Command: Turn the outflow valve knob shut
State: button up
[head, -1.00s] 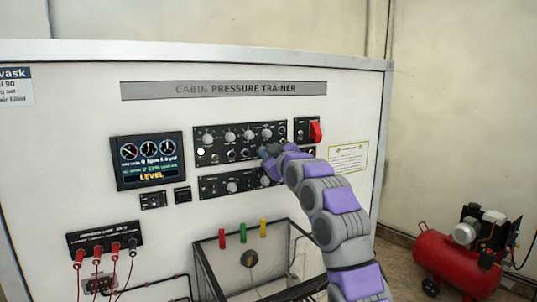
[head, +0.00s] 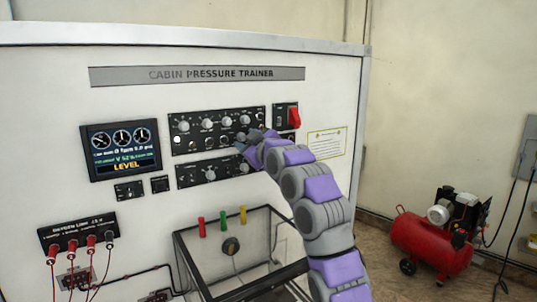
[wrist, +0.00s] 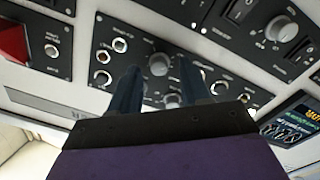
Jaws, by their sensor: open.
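The black upper control panel (head: 192,142) carries a row of grey knobs, and a lower panel (head: 188,180) has more. Their labels are too small to read, so I cannot tell which knob is the outflow valve. My gripper (head: 244,146) is in front of the right part of the upper panel in the head view. In the wrist view, the panel looks upside down. My gripper (wrist: 160,74) is open, with its two dark fingers apart. A grey round knob (wrist: 158,63) shows between the fingertips; contact cannot be made out. The fingers hide part of the panel.
A red switch (head: 294,117) sits right of the upper panel. A display (head: 121,149) is on the left. Below are a clear box (head: 192,262) and red-plugged cables (head: 72,247). A red compressor (head: 425,242) stands on the floor at right.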

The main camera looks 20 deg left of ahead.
jog(key=b+v, duration=0.6)
jog(key=v, duration=1)
jog(key=shift+s, duration=0.15)
jog(key=shift+a+f, duration=0.1)
dwell(0.3)
